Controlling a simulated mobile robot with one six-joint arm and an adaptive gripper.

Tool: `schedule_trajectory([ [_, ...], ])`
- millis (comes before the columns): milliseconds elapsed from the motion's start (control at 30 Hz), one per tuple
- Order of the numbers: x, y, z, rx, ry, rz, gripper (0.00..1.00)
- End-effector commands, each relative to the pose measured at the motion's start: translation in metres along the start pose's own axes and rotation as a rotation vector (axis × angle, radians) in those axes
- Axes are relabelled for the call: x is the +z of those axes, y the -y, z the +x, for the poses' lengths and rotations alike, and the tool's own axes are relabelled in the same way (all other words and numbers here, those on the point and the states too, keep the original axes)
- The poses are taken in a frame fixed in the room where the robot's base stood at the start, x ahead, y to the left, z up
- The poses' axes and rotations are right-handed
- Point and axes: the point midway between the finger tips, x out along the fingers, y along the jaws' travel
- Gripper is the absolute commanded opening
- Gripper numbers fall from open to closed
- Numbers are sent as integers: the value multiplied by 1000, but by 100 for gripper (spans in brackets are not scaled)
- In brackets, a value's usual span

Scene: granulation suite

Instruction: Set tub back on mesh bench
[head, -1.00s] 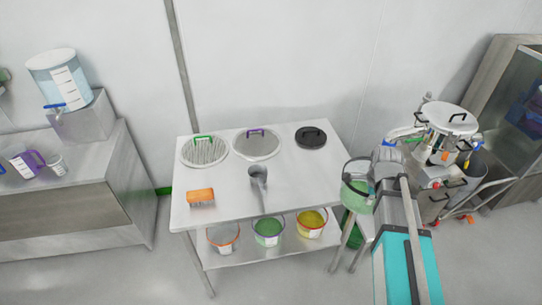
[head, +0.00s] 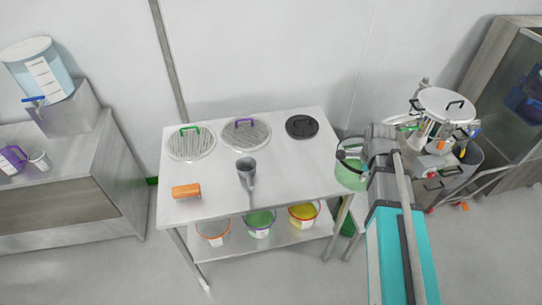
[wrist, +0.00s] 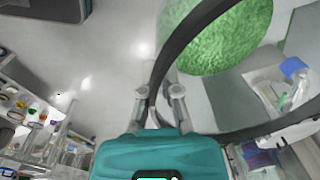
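The tub (head: 350,176) is clear with green granules inside and a dark hoop handle. It hangs just off the right edge of the mesh bench (head: 290,165) in the head view. My gripper (head: 352,154) is at the tub's handle. In the wrist view my gripper (wrist: 162,92) has its fingers closed around the dark handle (wrist: 186,38), with the green granules (wrist: 222,42) beyond. The bench is a pale table with two round mesh screens, one with a green handle (head: 190,143) and one with a purple handle (head: 246,133).
On the bench are a black lid (head: 302,127), a grey scoop (head: 246,173) and an orange brush (head: 186,191). The bench's front right top is clear. A steel machine (head: 446,120) stands at right.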

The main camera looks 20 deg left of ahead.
Motion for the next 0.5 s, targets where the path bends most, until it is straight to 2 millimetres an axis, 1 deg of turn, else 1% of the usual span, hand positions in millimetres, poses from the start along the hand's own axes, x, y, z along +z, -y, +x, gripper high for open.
schedule_trajectory([
  [167,-1,2,1,0,0,3,0],
  [267,2,7,5,0,0,3,0],
  [367,7,16,11,0,0,3,0],
  [500,18,34,23,0,0,2,0],
])
